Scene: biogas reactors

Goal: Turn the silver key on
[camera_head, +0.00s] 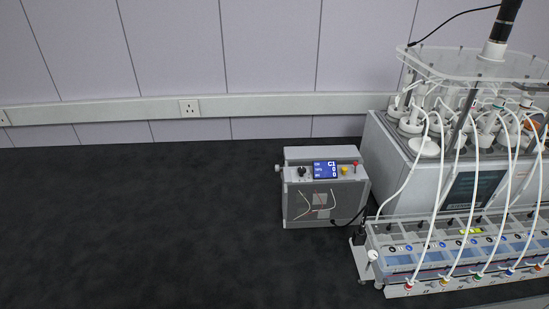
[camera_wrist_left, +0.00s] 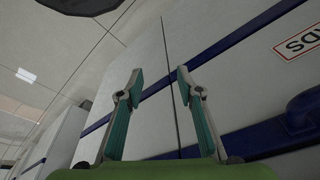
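A grey control box (camera_head: 325,205) stands on the black bench, with a small blue display (camera_head: 325,170) on its sloped top panel. A dark knob (camera_head: 302,172) sits left of the display, and a yellow button (camera_head: 345,171) and a red button (camera_head: 355,164) sit right of it. A small silver part (camera_head: 278,168) sticks out at the box's left side. I cannot tell for sure which part is the silver key. My left gripper (camera_wrist_left: 156,80) is open and empty in the left wrist view, facing pale panels with blue stripes, away from the box. My right gripper is not in view.
The reactor unit (camera_head: 400,150) with white tubes and bottles stands right of the box. A long tube rack (camera_head: 450,255) is in front of it. A black cable runs by the box's right side. The black bench (camera_head: 130,220) is clear to the left.

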